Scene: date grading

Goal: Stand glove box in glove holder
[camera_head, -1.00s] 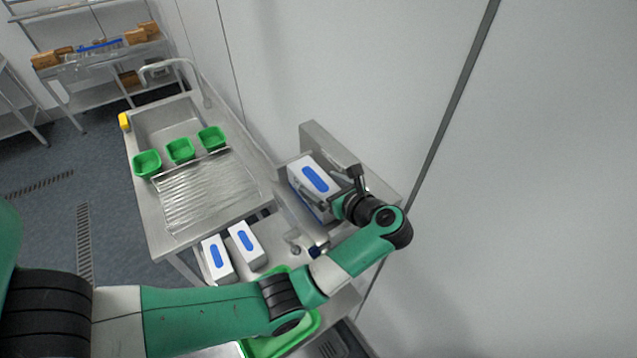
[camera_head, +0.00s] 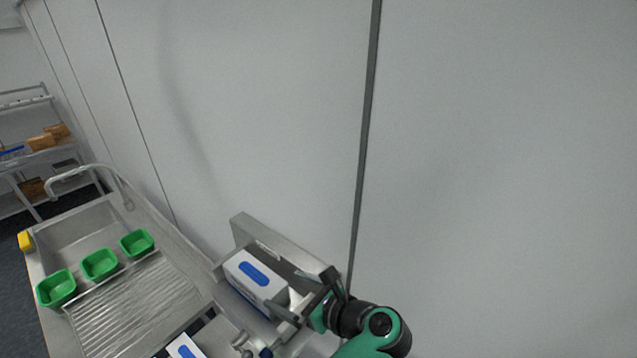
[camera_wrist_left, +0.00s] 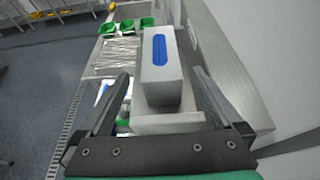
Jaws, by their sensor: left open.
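A white glove box (camera_head: 256,279) with a blue oval on top sits in the grey metal glove holder (camera_head: 243,227) against the wall. My left gripper (camera_head: 307,293) is open at the near right end of the box. In the left wrist view the glove box (camera_wrist_left: 162,84) lies ahead between the two spread fingers (camera_wrist_left: 160,108), with a gap on each side. The holder's back plate (camera_wrist_left: 222,62) runs along the right of the box. Another white box with a blue oval (camera_head: 186,348) is partly cut off at the bottom edge. My right gripper is not in view.
A steel sink table with a ribbed drainboard (camera_head: 135,305) stands left of the holder. Green tubs (camera_head: 99,265) line its far side, near a yellow item (camera_head: 25,241) and a curved tap (camera_head: 80,171). The bare wall (camera_head: 480,150) closes off the right.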

